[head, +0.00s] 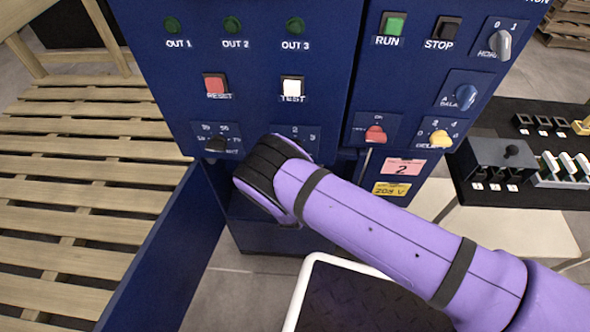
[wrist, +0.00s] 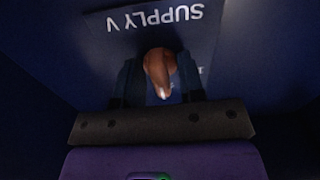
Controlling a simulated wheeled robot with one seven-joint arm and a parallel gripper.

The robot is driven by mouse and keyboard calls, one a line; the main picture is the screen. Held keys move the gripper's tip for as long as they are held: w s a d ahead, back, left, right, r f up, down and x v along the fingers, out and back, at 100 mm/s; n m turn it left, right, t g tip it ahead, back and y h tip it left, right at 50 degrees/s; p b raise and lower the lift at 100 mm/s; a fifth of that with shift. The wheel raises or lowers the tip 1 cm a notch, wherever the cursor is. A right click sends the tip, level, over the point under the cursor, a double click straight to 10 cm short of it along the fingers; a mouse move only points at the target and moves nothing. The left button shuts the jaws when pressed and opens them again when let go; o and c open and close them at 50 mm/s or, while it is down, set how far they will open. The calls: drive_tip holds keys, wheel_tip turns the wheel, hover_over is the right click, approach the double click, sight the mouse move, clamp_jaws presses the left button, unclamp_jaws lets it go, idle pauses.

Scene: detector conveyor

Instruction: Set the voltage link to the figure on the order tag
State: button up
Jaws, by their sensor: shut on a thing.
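In the wrist view, my gripper (wrist: 160,85) is shut on a brown knob (wrist: 158,66), one finger on each side. The knob sits on a blue plate (wrist: 120,22) marked SUPPLY V, which reads upside down. Its pointed end faces toward the bottom of the view. The plate's figures are mostly dark or hidden by my fingers. In the head view, my arm covers the knob and fingertips. A pink tag (head: 403,167) showing a 2 and a yellow tag (head: 394,189), which seems to read 208 V, are on the blue cabinet's lower right.
RESET (head: 215,85) and TEST (head: 292,86) buttons sit above. A slatted wooden pallet (head: 75,170) is at left, a dark bench (head: 545,195) with small parts at right.

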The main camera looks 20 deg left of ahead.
drive_tip(key=shift+s+f, duration=0.1)
idle(0.3)
drive_tip(key=o, duration=0.6)
drive_tip(key=shift+c, duration=0.2)
drive_tip(key=v, duration=1)
drive_tip(key=shift+s, duration=0.4)
